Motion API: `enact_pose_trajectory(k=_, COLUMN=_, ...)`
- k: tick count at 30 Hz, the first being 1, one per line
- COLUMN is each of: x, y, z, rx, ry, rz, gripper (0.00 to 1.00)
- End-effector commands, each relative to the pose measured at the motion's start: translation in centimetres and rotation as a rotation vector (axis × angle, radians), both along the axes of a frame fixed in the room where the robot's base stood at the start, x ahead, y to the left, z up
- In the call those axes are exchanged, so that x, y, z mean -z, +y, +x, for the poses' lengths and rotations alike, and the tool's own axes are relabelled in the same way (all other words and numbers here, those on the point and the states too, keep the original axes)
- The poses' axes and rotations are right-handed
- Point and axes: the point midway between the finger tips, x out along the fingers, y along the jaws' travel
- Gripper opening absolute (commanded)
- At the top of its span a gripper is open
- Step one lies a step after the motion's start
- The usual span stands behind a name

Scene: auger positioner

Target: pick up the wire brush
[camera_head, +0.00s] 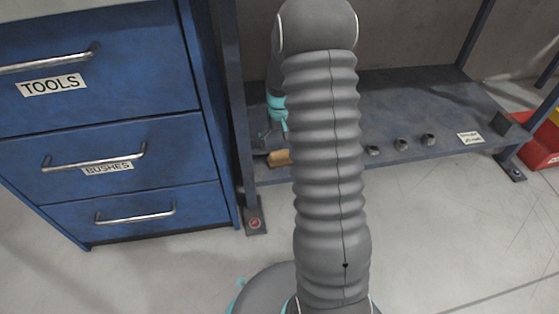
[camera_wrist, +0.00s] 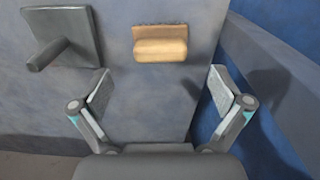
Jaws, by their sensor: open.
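The wire brush appears as a small tan wooden block (camera_head: 279,158) at the front left of the low grey shelf. In the head view only part of the gripper (camera_head: 264,136) shows, just behind and left of the block; my arm hides the rest.
A grey plate with a peg (camera_wrist: 68,38) is left of the block in the wrist view. The blue drawer cabinet (camera_head: 105,190) stands close beside the shelf (camera_head: 400,95). Small grey cylinders (camera_head: 401,144) line the shelf's front. A red bin (camera_head: 541,145) is at far right.

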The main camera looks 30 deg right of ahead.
Motion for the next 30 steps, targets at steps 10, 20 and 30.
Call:
enact_pose_trajectory(k=10, x=3.7, y=0.0, z=0.0, rx=0.0, ry=0.0, rz=0.0, gripper=1.0)
enact_pose_trajectory(k=20, x=7.0, y=0.0, z=0.3, rx=0.0, ry=0.001, rz=0.0, gripper=1.0)
enact_pose_trajectory(k=30, x=8.9, y=0.0, z=0.4, rx=0.0, ry=-0.001, rz=0.0, gripper=1.0)
